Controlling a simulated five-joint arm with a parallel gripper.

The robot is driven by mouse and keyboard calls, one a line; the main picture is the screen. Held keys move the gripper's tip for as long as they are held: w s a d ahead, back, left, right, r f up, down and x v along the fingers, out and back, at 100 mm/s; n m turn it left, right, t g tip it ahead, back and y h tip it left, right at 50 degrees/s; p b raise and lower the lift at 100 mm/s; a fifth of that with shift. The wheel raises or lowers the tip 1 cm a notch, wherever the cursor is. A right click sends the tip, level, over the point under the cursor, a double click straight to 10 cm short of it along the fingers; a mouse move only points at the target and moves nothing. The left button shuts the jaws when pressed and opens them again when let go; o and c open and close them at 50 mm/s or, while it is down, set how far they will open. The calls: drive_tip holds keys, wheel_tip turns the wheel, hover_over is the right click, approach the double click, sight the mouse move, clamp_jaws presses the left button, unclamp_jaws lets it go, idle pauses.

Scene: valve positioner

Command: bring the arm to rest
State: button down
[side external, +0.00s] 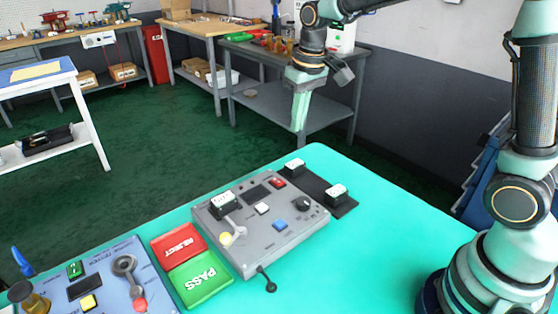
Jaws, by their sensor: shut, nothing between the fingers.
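My gripper (299,112) hangs in the air in the upper middle of the side external view, its pale green fingers pointing down and shut with nothing between them. It is well above the turquoise table (390,245), apart from everything on it. Below it on the table is a grey control box (262,228) with a black dial, a red button, a blue button, a white button and a yellow-tipped lever. A small black-and-white block (223,205) sits on the box's upper left part.
A black strip (318,190) bears two similar blocks behind the box. Red REJECT (178,246) and green PASS (200,280) pads lie left of it. A blue-grey tester (110,285) stands at front left. Workbenches line the back.

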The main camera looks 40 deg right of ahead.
drive_tip(key=s+d+r+t, duration=0.1)
drive_tip(key=s, duration=0.6)
drive_tip(key=s+d+r+t, duration=0.1)
drive_tip(key=s+r+t, duration=0.1)
drive_tip(key=s, duration=0.6)
drive_tip(key=shift+s+r+t, duration=0.2)
drive_tip(key=shift+r+t, duration=0.1)
drive_tip(key=shift+d, duration=0.1)
